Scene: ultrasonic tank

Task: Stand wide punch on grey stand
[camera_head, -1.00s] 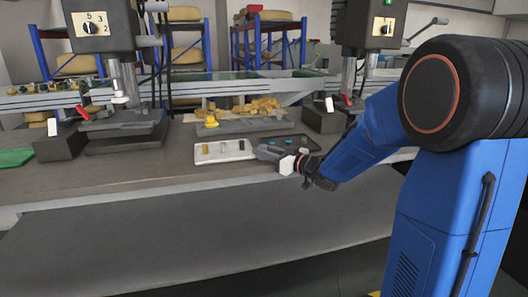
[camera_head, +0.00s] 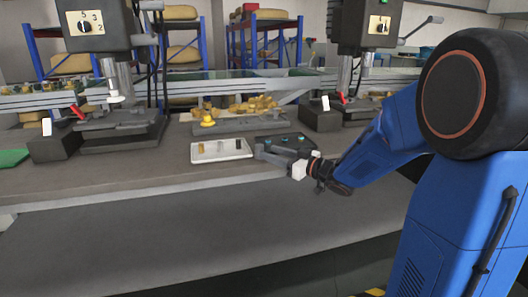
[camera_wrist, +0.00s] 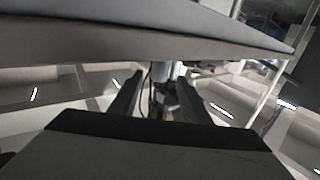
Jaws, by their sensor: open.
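My gripper (camera_head: 262,150) is beside the right end of a white tray (camera_head: 221,159), low over the bench. Its fingers are open in the wrist view (camera_wrist: 158,92), with no held part clear between them. A small brownish upright part (camera_head: 236,143) stands in the tray's right half; I cannot tell whether it is the wide punch. I cannot tell for sure which item is the grey stand.
A grey tray (camera_head: 235,126) with heaped yellow parts lies behind the white tray. Press machines stand at left (camera_head: 120,125) and right (camera_head: 320,117). The bench front (camera_head: 110,175) is clear. The bench edge fills the top of the wrist view.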

